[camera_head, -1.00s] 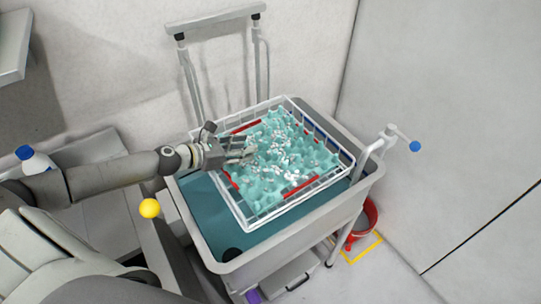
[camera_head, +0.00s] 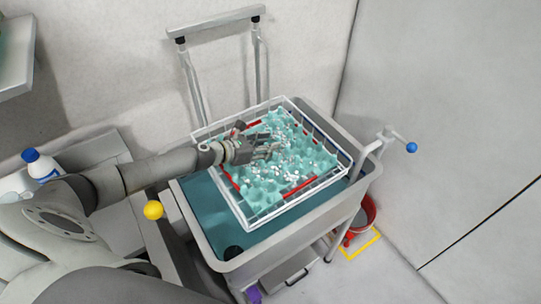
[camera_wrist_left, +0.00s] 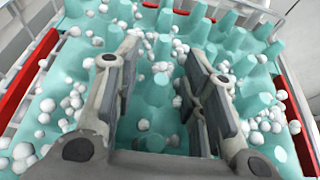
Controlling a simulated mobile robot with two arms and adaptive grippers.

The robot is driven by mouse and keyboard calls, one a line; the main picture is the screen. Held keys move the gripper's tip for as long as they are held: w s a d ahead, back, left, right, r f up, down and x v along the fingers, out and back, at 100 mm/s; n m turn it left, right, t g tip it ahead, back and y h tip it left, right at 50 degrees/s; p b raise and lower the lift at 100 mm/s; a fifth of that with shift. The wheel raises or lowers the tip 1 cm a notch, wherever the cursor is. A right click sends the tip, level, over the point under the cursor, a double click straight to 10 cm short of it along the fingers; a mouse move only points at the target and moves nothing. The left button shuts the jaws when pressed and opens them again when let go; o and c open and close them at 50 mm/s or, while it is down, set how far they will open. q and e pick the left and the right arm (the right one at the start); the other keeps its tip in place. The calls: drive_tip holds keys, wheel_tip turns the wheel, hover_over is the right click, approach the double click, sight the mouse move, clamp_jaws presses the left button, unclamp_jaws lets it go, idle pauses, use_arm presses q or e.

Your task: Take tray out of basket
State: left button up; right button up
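The teal egg tray (camera_head: 262,188) lies inside the white wire basket (camera_head: 247,222) on the cart. It has upright pegs and many small white balls scattered over it. It fills the left wrist view (camera_wrist_left: 160,92), where red strips show along its two sides. My left gripper (camera_head: 272,147) is over the tray's back left part. In the left wrist view its fingers (camera_wrist_left: 165,85) are spread apart, with a teal peg and a few balls seen in the gap. I cannot tell whether the fingers touch the tray. My right gripper is not in view.
The basket stands in a grey cart (camera_head: 300,238) with a teal inner floor (camera_head: 203,205). A blue-knobbed handle (camera_head: 411,147) sticks out at the right. A red bucket (camera_head: 365,212) stands on the floor. A blue-capped bottle (camera_head: 40,165) is at the left.

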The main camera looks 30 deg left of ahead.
use_arm(q)
clamp_jaws()
drive_tip(key=shift+r, duration=0.15)
idle(0.4)
